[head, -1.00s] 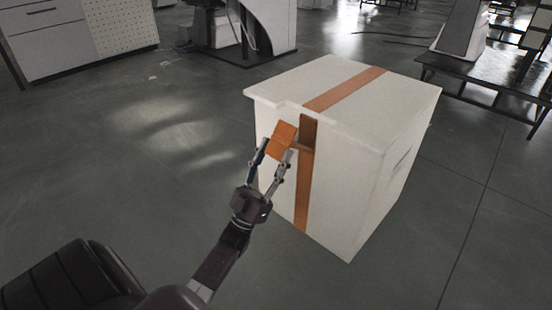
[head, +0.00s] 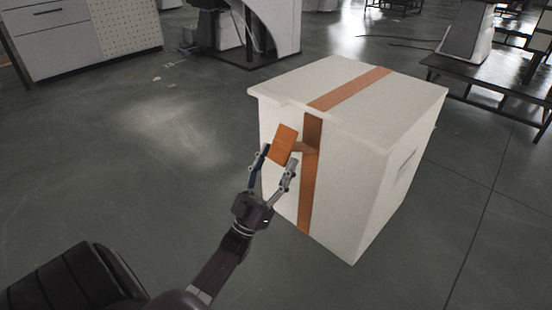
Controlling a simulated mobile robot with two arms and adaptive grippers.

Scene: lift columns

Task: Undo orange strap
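A white box (head: 340,205) with a lid stands on the floor right of centre. An orange strap (head: 312,190) runs across its top and down its front-left face. An orange tab (head: 284,144) sticks out from the strap on that face, joined to it by a short piece on its right. My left gripper (head: 279,158) is at the tab's lower part, its two fingers spread apart on either side. I cannot tell whether either finger touches the tab. The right gripper is not in view.
A grey cabinet (head: 60,45) stands at the back left. A dark low table (head: 490,85) is at the back right, behind the box. The floor left of the box is clear.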

